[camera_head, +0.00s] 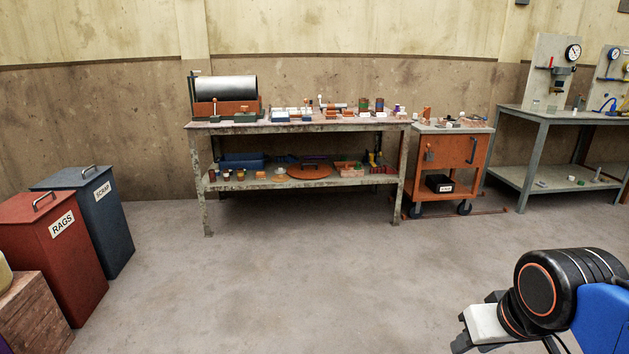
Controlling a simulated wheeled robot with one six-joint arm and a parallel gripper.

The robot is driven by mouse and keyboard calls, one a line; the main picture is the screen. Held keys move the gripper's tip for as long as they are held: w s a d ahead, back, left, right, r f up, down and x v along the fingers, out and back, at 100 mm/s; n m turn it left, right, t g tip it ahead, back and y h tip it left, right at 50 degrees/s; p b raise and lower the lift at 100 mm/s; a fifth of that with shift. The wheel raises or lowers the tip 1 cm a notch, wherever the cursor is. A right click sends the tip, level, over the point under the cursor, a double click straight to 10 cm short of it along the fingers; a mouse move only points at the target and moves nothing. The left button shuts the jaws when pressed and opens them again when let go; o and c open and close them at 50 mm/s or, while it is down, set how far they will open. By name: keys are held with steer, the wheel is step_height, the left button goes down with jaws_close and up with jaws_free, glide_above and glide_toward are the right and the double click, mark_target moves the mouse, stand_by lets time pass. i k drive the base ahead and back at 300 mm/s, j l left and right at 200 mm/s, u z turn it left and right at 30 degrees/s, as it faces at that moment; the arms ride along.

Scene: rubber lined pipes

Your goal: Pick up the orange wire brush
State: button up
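I cannot pick out the orange wire brush with certainty. Several small orange and brown items lie on the top of the long workbench (195,127) across the room, too small to tell apart. More small items sit on the orange cart (446,152) to its right. My gripper (460,337) is at the lower right, close to the camera and far from the benches. Its fingers are partly hidden and cut off by the lower edge, so I cannot tell whether they are open.
A red rags bin (80,250) and a dark scrap bin (108,232) stand at the left, beside a wooden crate (35,318). A grey bench (543,170) with gauge boards stands at the right. The concrete floor (290,270) before the workbench is clear.

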mark_target(330, 115)
steer(key=i, duration=1.65)
steer(key=i+l+u, duration=0.1)
steer(key=i, duration=1.55)
